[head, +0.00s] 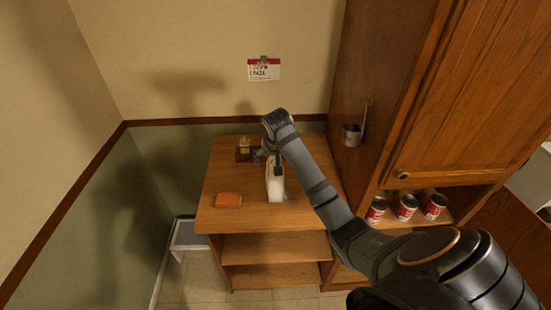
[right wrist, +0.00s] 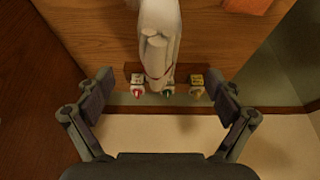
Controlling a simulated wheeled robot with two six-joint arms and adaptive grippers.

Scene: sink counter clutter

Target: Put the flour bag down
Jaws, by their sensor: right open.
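The white flour bag (head: 275,186) stands upright on the wooden shelf unit's top (head: 240,217). In the right wrist view the bag (right wrist: 159,32) is seen from above, with its folded top towards the gripper. My right gripper (head: 268,158) is at the back upper end of the bag. In the right wrist view my right gripper (right wrist: 161,80) has its two fingers spread wide, one on each side of the bag's top end, with gaps between. It holds nothing. My left gripper is in neither view.
An orange-red block (head: 228,200) lies left of the bag. Small capped containers (right wrist: 167,92) stand behind the bag near the wall. A tall wooden cabinet (head: 375,95) with red cans (head: 405,207) stands right.

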